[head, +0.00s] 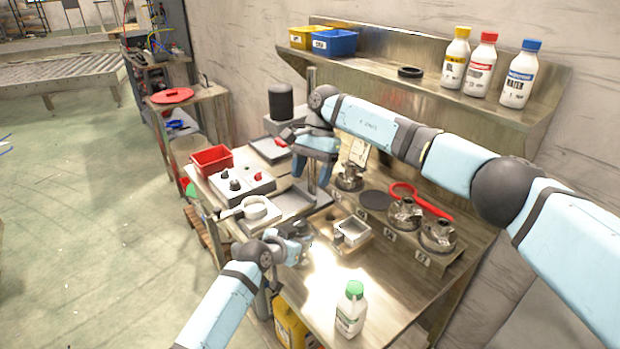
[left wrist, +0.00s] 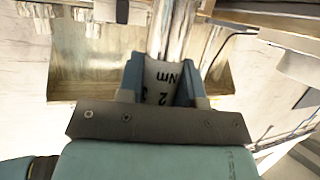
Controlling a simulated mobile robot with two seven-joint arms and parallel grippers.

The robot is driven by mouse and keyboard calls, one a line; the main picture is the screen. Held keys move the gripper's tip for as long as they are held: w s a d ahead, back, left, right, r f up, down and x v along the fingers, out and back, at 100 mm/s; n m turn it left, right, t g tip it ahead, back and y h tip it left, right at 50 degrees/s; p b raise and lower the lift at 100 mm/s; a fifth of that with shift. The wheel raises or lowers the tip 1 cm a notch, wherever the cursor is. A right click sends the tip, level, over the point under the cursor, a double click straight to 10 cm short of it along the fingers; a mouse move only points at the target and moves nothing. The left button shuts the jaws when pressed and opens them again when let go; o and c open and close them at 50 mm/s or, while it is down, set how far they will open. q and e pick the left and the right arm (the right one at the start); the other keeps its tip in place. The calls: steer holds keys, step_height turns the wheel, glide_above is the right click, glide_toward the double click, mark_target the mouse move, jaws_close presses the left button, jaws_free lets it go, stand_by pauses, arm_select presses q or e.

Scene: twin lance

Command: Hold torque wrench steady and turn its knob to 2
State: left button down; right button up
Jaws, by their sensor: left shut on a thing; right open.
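The torque wrench (left wrist: 160,85) shows in the left wrist view as a pale barrel with a bright metal shaft beyond it. The barrel carries the dark marks "Nm", "2" and part of a "3". My left gripper (left wrist: 159,84) is shut on this barrel, one finger on each side. In the head view my left gripper (head: 304,240) is low over the bench, and I cannot clearly make out the wrench there. My right gripper (head: 311,180) is open, fingers pointing down, above and behind the left one. The knob and its setting cannot be made out.
A metal post (head: 311,90) rises by my right gripper. A green-capped bottle (head: 351,309) stands at the front. Metal parts (head: 404,212) sit on a rack at right.

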arm_select(q)
steer(key=c, duration=0.7)
jaws_free()
